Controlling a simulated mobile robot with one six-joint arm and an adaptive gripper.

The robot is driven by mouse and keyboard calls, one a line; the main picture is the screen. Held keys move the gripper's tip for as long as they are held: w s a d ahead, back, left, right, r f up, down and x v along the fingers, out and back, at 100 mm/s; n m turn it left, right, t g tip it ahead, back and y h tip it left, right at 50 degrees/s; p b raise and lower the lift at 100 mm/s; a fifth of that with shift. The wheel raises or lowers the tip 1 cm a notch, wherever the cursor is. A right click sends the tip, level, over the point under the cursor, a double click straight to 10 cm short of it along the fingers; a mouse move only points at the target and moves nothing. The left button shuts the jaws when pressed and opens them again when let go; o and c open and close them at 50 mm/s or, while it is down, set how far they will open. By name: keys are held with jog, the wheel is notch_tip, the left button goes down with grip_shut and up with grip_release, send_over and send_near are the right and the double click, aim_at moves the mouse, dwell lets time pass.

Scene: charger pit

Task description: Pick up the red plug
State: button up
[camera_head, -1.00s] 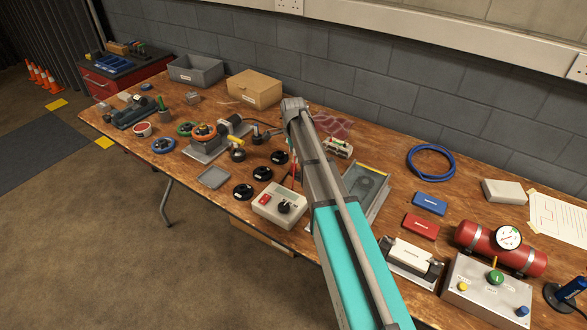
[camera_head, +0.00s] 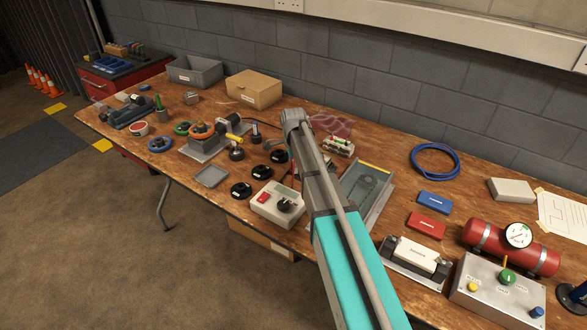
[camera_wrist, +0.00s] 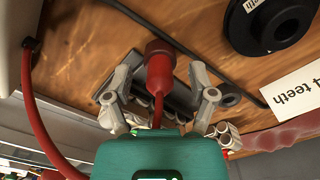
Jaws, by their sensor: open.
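The red plug (camera_wrist: 159,64) shows in the middle of the wrist view, with its thick ribbed end at the top and a thin red cable running down from it. My gripper (camera_wrist: 164,76) is open, with one finger on each side of the plug and a visible gap on both sides. I cannot tell whether the plug is at the same depth as the fingertips. In the head view my arm hides the gripper and the plug.
A light box with a red switch (camera_head: 277,204) stands beside my arm. Black discs (camera_head: 241,190) lie to its left. A tray with a yellow strip (camera_head: 382,205) is to the right. A cardboard box (camera_head: 254,89) stands behind. A red cable (camera_wrist: 38,130) hangs at the wrist view's left.

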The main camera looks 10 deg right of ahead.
dwell(0.4)
grip_shut()
jog(key=shift+r, duration=0.2)
dwell(0.3)
notch_tip(320, 180, up, 2)
jog(key=shift+p, duration=1.2)
jog(key=s+r+p, duration=1)
jog(key=s, duration=0.4)
jog(key=shift+r+p, duration=0.35)
